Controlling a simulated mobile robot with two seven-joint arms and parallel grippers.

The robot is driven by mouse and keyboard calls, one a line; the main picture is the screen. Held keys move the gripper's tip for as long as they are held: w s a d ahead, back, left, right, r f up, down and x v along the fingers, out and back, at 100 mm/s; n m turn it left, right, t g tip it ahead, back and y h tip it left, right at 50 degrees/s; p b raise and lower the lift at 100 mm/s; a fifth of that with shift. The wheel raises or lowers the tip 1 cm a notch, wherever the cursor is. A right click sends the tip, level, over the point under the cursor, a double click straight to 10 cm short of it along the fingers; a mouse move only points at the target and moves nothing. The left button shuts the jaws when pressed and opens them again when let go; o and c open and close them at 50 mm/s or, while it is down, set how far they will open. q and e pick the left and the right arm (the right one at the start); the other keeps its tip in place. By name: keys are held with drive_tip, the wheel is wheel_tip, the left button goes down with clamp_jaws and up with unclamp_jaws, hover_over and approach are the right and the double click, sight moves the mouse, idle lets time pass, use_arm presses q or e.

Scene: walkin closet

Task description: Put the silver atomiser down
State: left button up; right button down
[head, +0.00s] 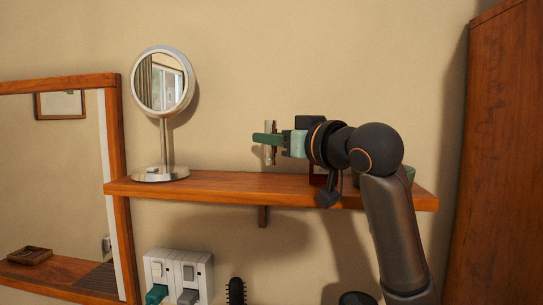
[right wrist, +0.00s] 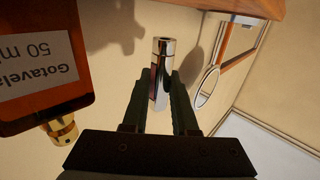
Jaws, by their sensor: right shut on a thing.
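The silver atomiser (right wrist: 161,72) is a slim, shiny cylinder. It stands between the two fingers of my right gripper (right wrist: 163,98), which is shut on it. In the head view, my right gripper (head: 268,140) reaches in from the right above the wooden shelf (head: 230,184). The atomiser (head: 270,128) is upright there, partly hidden by the green fingers. My left gripper is not in view.
An amber bottle (right wrist: 40,62) with a gold cap is close beside my right gripper. A round mirror (head: 162,82) stands at the shelf's left. A green object (head: 410,173) is at its right end. The shelf between mirror and gripper is clear.

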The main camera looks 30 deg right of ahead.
sight(275, 156)
wheel_tip(275, 156, down, 3)
drive_tip(key=shift+w+d, duration=0.1)
drive_tip(key=shift+f, duration=0.15)
drive_tip(key=shift+f, duration=0.15)
drive_tip(key=c, duration=0.7)
unclamp_jaws()
drive_tip(key=s+d+b, duration=0.1)
drive_tip(key=s+b, duration=0.1)
drive_tip(key=s, duration=1)
drive_tip(key=shift+d+b, duration=0.3)
